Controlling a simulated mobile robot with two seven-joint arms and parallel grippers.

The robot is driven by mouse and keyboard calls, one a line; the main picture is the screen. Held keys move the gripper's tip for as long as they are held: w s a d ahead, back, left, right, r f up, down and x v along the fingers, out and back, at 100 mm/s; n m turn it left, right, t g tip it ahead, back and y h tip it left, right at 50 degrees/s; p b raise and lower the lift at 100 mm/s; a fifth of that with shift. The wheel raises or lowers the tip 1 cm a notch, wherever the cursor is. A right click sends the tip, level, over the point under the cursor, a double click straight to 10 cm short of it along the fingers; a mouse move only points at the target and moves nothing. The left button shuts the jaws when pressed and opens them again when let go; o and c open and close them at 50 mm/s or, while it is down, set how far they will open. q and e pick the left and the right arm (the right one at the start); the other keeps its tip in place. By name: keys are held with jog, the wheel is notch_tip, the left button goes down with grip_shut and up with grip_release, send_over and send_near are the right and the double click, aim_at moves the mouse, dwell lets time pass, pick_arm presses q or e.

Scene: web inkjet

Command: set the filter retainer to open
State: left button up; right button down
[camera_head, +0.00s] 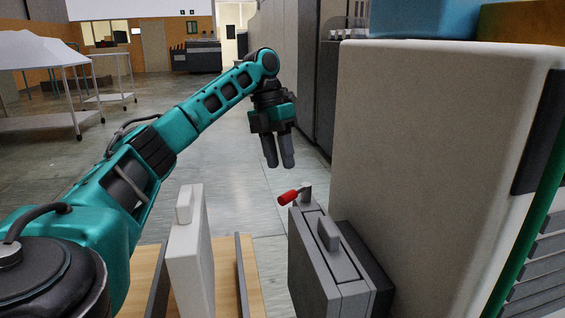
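The filter retainer seems to be the small grey lever with a red grip (288,197) at the far top end of a grey filter unit (318,262). Its red end points left and sticks out past the unit's side. My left gripper (279,165) hangs fingers down above and beyond the lever, apart from it. Its two dark fingers are close together with nothing visible between them; whether they are shut is unclear. My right gripper is not in view.
A large beige cabinet (425,170) stands close on the right of the grey unit. A white block with a handle (188,245) stands between dark rails on a wooden surface (222,292) at the lower left. Open floor (225,185) lies beyond.

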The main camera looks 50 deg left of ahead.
aim_at(296, 197)
pick_arm(q)
jog(key=n+p, duration=0.1)
jog(key=n, duration=0.1)
jog(key=d+r+n+p, duration=0.1)
jog(key=r+n+p, duration=0.1)
jog(key=n+p, duration=0.1)
jog(key=shift+w+d+n, duration=0.2)
jog(key=shift+d+n, duration=0.1)
jog(key=c, duration=0.6)
jog(key=shift+d+r+n+p, duration=0.15)
jog(key=shift+d+n+p, duration=0.1)
jog(key=shift+n+p, duration=0.4)
grip_shut()
jog(key=d+f+n, duration=0.1)
jog(key=f+n, duration=0.1)
jog(key=n, duration=0.1)
jog(key=d+f+n+p, duration=0.1)
jog(key=f+n, duration=0.2)
jog(key=n, duration=0.1)
jog(key=f+n+h+p, duration=0.1)
jog(key=f+n, duration=0.2)
jog(key=n, duration=0.1)
jog(key=shift+w+d+f, duration=0.1)
jog(key=shift+d+f, duration=0.15)
jog(key=shift+d, duration=0.15)
jog(key=shift+a, duration=0.4)
